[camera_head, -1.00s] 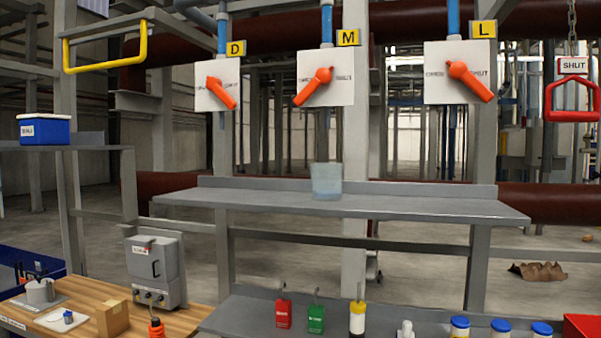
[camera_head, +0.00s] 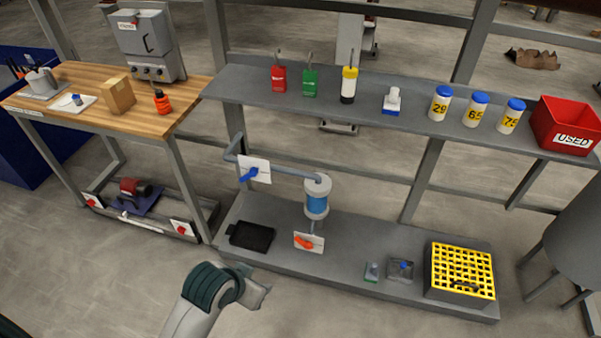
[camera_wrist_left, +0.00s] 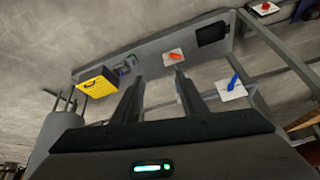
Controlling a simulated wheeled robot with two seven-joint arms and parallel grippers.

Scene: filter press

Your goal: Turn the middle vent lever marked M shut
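The vent lever marked M is not in either view now. A second ago the head view showed it as an orange lever on a white plate under a yellow M sign, its handle slanting down to the left, between the D and L levers. My left gripper (camera_head: 262,290) is low in the head view, in front of the bottom shelf and touching nothing that I can see. In the left wrist view its two fingers (camera_wrist_left: 160,88) stand apart with nothing held between them. My right gripper is not in view.
A shelf (camera_head: 400,119) with bottles and a red USED bin (camera_head: 567,127) is above. A wooden bench (camera_head: 140,120) stands left.

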